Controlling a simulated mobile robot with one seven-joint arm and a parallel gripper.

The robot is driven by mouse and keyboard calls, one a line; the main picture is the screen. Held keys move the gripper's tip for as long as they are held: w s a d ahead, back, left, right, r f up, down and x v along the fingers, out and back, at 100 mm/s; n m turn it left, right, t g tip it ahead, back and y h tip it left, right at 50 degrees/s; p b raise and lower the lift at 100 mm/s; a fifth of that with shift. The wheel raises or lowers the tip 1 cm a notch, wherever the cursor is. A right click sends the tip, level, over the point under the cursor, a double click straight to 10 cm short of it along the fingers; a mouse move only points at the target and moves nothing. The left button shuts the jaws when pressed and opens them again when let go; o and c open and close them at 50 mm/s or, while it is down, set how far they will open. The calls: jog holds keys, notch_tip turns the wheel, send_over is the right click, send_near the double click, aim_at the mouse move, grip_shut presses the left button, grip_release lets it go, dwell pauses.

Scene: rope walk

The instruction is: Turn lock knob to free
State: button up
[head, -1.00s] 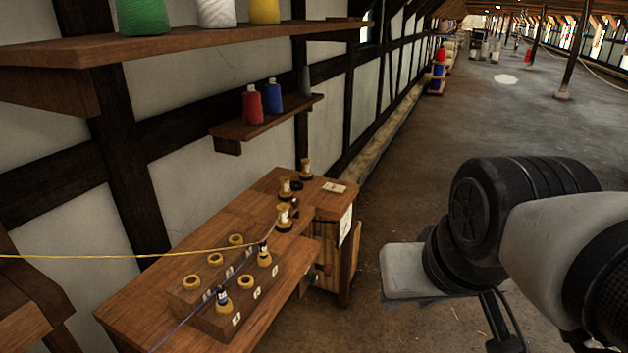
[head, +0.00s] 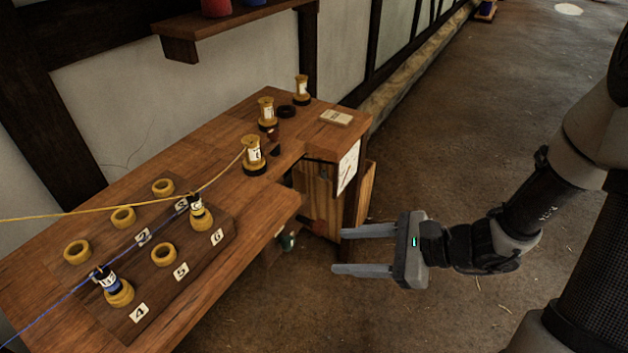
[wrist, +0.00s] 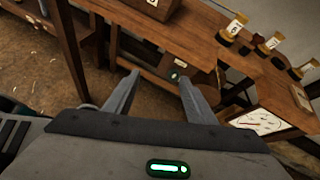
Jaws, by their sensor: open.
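My gripper (head: 340,251) is open and empty, its two grey fingers pointing left toward the workbench's underside. The fingers also show in the wrist view (wrist: 158,77). Under the bench top, a small dark part with a green patch (head: 288,240) sits just beyond the fingertips, apart from them in the picture. A small dark part with a pale-green mark (wrist: 175,75) shows between the fingers in the wrist view.
The workbench (head: 235,180) carries a peg block (head: 215,240) with numbered yellow rings and bobbins. Yellow thread (head: 80,215) and blue thread (head: 50,308) run left. A white dial plate (head: 347,167) faces the bench's right end. The floor right of the bench is clear.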

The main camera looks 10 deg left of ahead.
jog(key=w+d+f+m+t+b, duration=0.1)
jog(key=w+f+m+t+b, duration=0.15)
jog(key=f+m, duration=0.3)
jog(key=b, duration=0.3)
send_near(291, 243)
jog(key=shift+n, duration=0.35)
jog(key=x, duration=0.9)
jog(key=shift+d+f, duration=0.1)
jog(key=c, duration=1)
jog(key=shift+c, duration=0.2)
